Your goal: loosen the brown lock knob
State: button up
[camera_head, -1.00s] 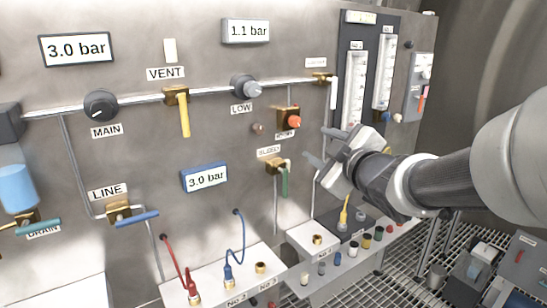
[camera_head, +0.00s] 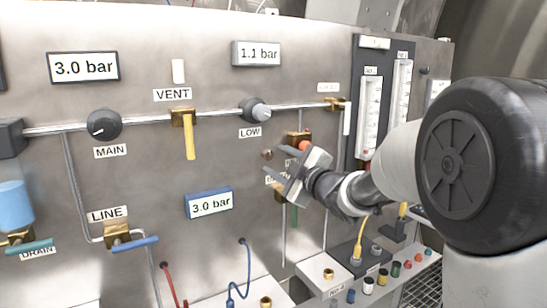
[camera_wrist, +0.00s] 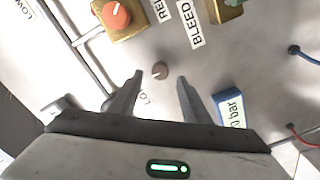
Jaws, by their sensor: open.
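The brown lock knob (camera_head: 267,154) is a small round knob on the steel panel, right of and below the LOW dial. In the wrist view the brown lock knob (camera_wrist: 160,70) lies between the tips of my open fingers, with bare panel around it. My gripper (camera_head: 275,163) is open and empty, close to the panel just right of and below the knob in the head view. In the wrist view my gripper (camera_wrist: 160,78) points at the panel with a finger on each side of the knob. I cannot tell how far the fingertips are from the panel.
An orange knob (camera_wrist: 116,15) on a brass block sits near the knob. The grey LOW dial (camera_head: 255,109), the yellow VENT lever (camera_head: 189,136) and a blue 3.0 bar display (camera_head: 209,203) are around it. A sloping shelf with fittings lies below.

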aim_at(269, 155)
jog(key=shift+x, duration=2.15)
jog(key=shift+c, duration=0.4)
jog(key=c, duration=1)
jog(key=shift+o, duration=0.2)
